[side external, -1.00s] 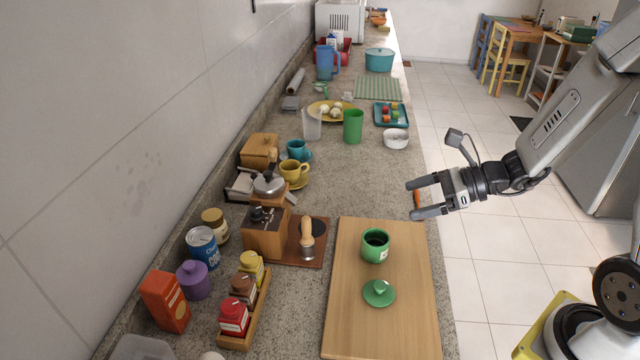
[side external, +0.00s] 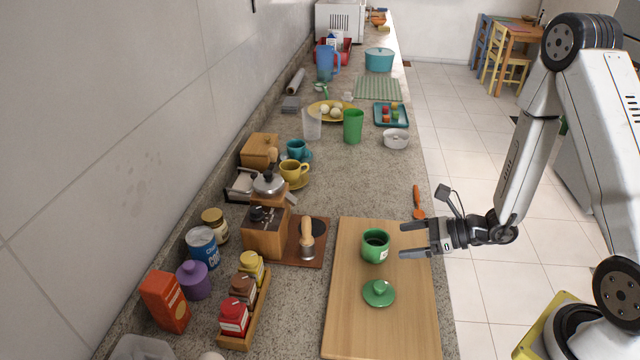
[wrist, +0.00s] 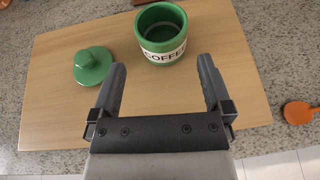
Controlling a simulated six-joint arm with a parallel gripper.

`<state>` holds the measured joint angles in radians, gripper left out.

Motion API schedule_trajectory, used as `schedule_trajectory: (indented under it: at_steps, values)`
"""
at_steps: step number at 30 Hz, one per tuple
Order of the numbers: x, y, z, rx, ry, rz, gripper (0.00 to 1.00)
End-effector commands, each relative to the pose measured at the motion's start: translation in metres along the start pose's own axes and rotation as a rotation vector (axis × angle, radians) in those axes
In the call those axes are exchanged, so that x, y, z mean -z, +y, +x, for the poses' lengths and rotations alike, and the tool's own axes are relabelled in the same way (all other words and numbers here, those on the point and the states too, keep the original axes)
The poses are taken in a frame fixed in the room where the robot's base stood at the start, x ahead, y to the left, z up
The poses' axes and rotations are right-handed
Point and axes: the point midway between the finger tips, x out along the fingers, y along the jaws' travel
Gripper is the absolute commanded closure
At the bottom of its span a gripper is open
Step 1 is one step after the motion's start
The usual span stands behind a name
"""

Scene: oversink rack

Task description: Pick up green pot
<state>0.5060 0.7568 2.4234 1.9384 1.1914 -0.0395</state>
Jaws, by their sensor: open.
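The green pot (side external: 375,246) stands upright and uncovered on the wooden board (side external: 346,318). In the wrist view the pot (wrist: 162,35) shows a white band lettered COFFEE and an open top. Its green lid (side external: 379,293) lies apart on the board, nearer the front in the side view; it also shows left of the pot in the wrist view (wrist: 93,66). My gripper (side external: 402,241) is open and empty, just right of the pot in the side view, fingers pointing towards it. In the wrist view the pot is beyond my fingertips (wrist: 162,62), with a gap and nothing between them.
An orange utensil (side external: 417,205) lies near the counter edge behind my gripper. A wooden grinder (side external: 264,238) and a tamper (side external: 307,235) stand left of the board. A spice rack (side external: 247,318) stands front left.

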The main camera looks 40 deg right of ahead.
Motion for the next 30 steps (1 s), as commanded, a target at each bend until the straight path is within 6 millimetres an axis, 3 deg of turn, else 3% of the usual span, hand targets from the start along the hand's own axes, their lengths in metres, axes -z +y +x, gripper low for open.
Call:
schedule_trajectory:
  at_steps: [30]
  values:
    - [0.001,0.0,0.035,-0.003,0.0,0.0,0.0]
